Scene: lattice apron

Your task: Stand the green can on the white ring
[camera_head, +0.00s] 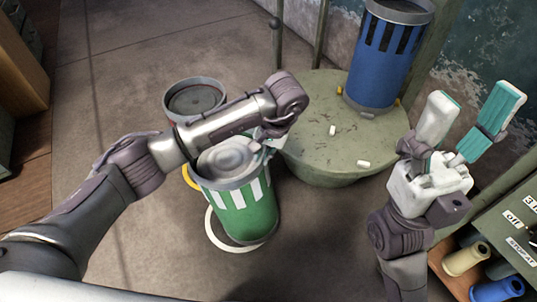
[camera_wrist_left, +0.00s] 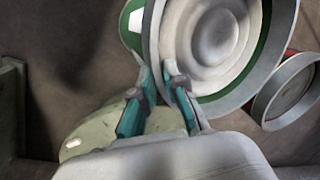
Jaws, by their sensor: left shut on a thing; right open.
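The green can (camera_head: 248,214), with white stripes and a grey top, is in the middle of the head view, leaning slightly in the picture. The white ring (camera_head: 211,232) lies on the floor, showing to the left of and below the can; the can hides the rest. I cannot tell whether the can's bottom touches the floor or hangs above it. My left gripper (camera_head: 268,143) is shut on the can's rim; in the left wrist view its fingers (camera_wrist_left: 162,100) pinch the rim (camera_wrist_left: 153,45). My right gripper (camera_head: 467,122) is open and empty at the right.
A round greenish table (camera_head: 310,150) stands behind the can, with a blue can (camera_head: 382,65) and small pale pieces on it. Another can (camera_head: 194,97) stands behind my left arm. Part of a yellow ring (camera_head: 188,178) shows. A cabinet (camera_head: 505,225) is at the right. Floor at left is clear.

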